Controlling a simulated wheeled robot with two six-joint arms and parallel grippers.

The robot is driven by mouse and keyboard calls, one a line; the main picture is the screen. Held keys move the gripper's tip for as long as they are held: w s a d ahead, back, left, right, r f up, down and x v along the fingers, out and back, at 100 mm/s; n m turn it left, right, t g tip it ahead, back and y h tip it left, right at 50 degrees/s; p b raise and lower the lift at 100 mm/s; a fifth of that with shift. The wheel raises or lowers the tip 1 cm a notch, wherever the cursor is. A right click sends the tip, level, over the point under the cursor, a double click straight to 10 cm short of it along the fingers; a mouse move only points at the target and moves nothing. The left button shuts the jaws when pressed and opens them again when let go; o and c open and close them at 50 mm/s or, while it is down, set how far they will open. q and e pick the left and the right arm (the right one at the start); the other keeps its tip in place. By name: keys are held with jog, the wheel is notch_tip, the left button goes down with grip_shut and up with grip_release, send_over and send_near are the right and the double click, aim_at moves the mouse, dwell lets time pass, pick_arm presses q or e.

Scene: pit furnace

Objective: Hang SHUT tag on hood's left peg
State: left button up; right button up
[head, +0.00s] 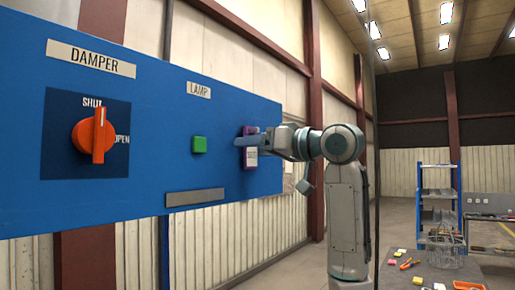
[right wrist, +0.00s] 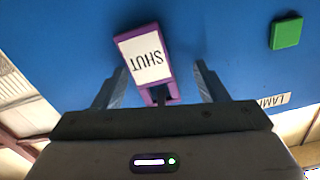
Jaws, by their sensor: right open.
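The SHUT tag (head: 251,160) is a purple plate with a white label, at the right end of the blue panel. In the right wrist view the tag (right wrist: 145,57) shows large, with its lettering upside down. My right gripper (head: 248,142) is at the tag in the head view. In the right wrist view the open gripper (right wrist: 160,72) has one finger on each side of the tag, with gaps visible. Whether the tag hangs on a peg there is hard to tell. I cannot make out the hood or its left peg. My left gripper is not in view.
The blue panel (head: 225,115) carries an orange damper knob (head: 98,136) pointing up to SHUT, a green lamp button (head: 199,145) and a grey strip (head: 195,197). At the right stand a blue shelf rack (head: 437,200) and a table (head: 395,270) with small items. Floor shows between.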

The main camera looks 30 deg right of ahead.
jog(key=b+v, duration=0.6)
jog(key=v, duration=0.4)
jog(key=shift+s, duration=0.4)
jog(key=shift+w, duration=0.1)
